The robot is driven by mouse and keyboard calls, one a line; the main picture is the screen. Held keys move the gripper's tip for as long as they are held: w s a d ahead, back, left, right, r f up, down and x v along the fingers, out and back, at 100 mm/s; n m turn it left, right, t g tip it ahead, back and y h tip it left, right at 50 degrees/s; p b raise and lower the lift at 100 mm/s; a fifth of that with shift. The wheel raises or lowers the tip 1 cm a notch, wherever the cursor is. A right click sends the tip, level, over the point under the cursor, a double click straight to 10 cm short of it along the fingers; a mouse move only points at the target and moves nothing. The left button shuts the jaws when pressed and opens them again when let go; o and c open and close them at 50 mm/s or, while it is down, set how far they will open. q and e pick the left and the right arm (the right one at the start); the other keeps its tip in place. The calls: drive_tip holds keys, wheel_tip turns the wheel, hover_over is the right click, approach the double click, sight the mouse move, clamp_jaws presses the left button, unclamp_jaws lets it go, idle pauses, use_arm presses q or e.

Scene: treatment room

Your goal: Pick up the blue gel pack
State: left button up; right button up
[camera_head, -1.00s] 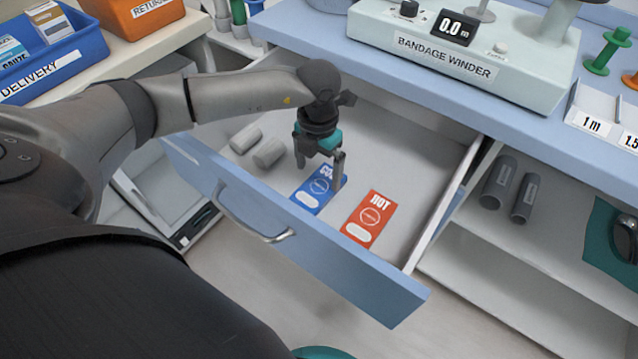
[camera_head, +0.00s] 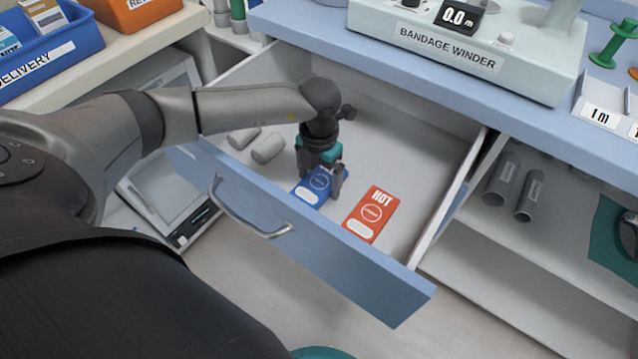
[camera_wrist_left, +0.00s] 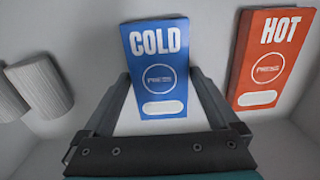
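The blue gel pack (camera_head: 311,191), marked COLD, lies flat in the open drawer. It also shows in the left wrist view (camera_wrist_left: 158,52), where its lower part lies between the fingers. My left gripper (camera_head: 320,187) is low over the pack, pointing down, with its fingers open on either side of it. A gap shows between the fingers and the pack's edges in the wrist view; whether the tips touch the drawer floor I cannot tell. My right gripper is not in view.
A red HOT pack (camera_head: 371,213) lies close to the right of the blue pack. Two pale rolls (camera_head: 268,149) lie to its left. The drawer front (camera_head: 300,242) is near, and the counter with the bandage winder (camera_head: 450,50) overhangs behind.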

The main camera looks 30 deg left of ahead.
use_arm(q)
drive_tip(key=c, duration=1.1)
drive_tip(key=shift+r, duration=0.1)
